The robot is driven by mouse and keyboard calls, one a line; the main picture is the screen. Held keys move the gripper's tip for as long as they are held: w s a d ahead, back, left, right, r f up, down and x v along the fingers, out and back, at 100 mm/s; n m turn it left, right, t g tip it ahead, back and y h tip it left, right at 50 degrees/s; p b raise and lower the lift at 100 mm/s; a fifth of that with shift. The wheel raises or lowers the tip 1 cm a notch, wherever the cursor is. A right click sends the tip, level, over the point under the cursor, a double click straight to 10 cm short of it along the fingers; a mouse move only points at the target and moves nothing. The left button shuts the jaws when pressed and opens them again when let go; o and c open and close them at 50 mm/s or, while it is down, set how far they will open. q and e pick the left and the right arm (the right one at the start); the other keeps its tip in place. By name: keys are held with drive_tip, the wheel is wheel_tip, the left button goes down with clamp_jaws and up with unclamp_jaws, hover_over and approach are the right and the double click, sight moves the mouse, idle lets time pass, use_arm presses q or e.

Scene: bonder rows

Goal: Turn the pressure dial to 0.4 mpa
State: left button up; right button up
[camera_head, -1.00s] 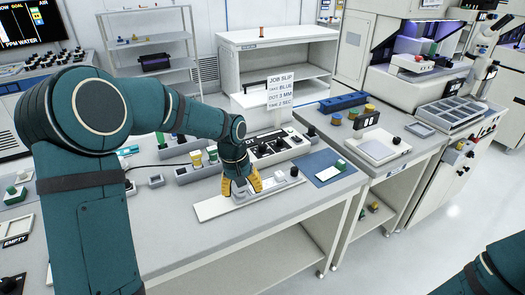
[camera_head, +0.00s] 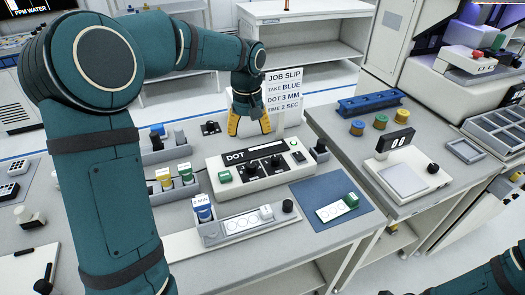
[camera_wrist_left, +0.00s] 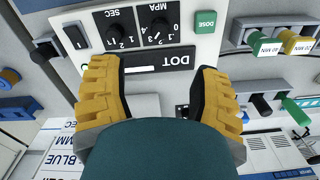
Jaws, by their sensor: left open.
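The dispenser box (camera_head: 225,187) has a DOT display, a green button (camera_head: 225,176) and two black dials. The wrist view shows it upside down, with the MPA pressure dial (camera_wrist_left: 159,30) beside the SEC dial (camera_wrist_left: 117,29) and the green DOSE button (camera_wrist_left: 206,22). The pressure dial's exact setting is too small to read surely. My left gripper (camera_head: 249,125) hangs over the back of the box, open and empty. In the wrist view its yellow fingers (camera_wrist_left: 155,95) are spread either side of the DOT display, apart from the dials. My right gripper is out of the picture.
A job slip (camera_head: 283,88) stands behind the box. A blue-labelled syringe (camera_head: 203,208) stands at the left end of a fixture in front. Yellow and green syringes (camera_head: 165,178) stand in a rack at left. A blue mat (camera_head: 318,190) lies at right.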

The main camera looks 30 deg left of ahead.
sight(251, 164)
use_arm(q)
wheel_tip(251, 164, down, 14)
drive_tip(key=b, duration=0.3)
drive_tip(key=shift+r, duration=0.15)
clamp_jaws()
